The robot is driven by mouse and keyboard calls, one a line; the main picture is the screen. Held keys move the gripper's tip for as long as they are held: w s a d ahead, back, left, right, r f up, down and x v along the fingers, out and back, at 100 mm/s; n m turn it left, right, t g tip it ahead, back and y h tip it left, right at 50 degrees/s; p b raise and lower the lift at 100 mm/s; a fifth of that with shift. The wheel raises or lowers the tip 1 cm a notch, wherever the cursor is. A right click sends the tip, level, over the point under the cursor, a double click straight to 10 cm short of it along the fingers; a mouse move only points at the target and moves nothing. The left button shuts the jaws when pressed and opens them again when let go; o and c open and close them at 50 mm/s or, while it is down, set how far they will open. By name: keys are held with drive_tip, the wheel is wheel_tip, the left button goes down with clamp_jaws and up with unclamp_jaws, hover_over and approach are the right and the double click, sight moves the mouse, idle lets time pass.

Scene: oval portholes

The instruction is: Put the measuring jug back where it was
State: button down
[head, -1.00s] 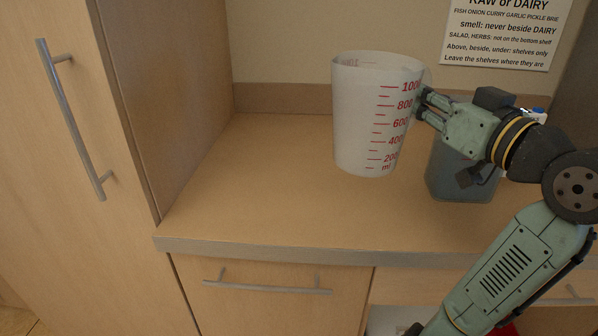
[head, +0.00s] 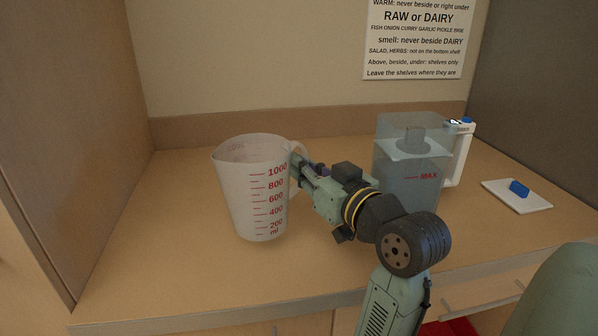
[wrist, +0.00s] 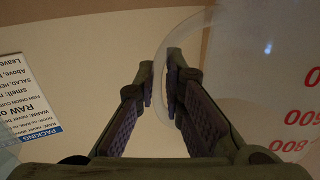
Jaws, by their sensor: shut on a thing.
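The measuring jug (head: 250,190) is translucent with red markings up to 1000 ml. It is upright at the left of the counter in the head view; I cannot tell whether its base touches the counter. My gripper (head: 296,166) is at the jug's right side, shut on its handle. In the wrist view my gripper's fingers (wrist: 168,85) close around the pale curved handle, and the jug's wall (wrist: 270,90) with red figures fills the right side.
A water-filled pitcher (head: 400,165) marked MAX, with a white handle, stands behind and right of my arm. A printed sign (head: 415,40) hangs on the wall. The counter behind the jug is clear.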

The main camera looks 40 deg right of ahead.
drive_tip(key=w+f, duration=0.1)
drive_tip(key=w+d+f+p, duration=0.1)
drive_tip(key=f, duration=0.1)
drive_tip(key=shift+w+d+f, duration=0.1)
drive_tip(key=shift+w+d, duration=0.1)
drive_tip(key=shift+f, duration=0.25)
drive_tip(key=shift+f, duration=0.15)
drive_tip(key=c, duration=1.7)
unclamp_jaws()
drive_tip(key=shift+r, duration=0.2)
drive_tip(key=s, duration=0.4)
drive_tip(key=s+a+b, duration=0.1)
drive_tip(key=s, duration=0.3)
drive_tip(key=s+a+b, duration=0.1)
drive_tip(key=s, duration=0.3)
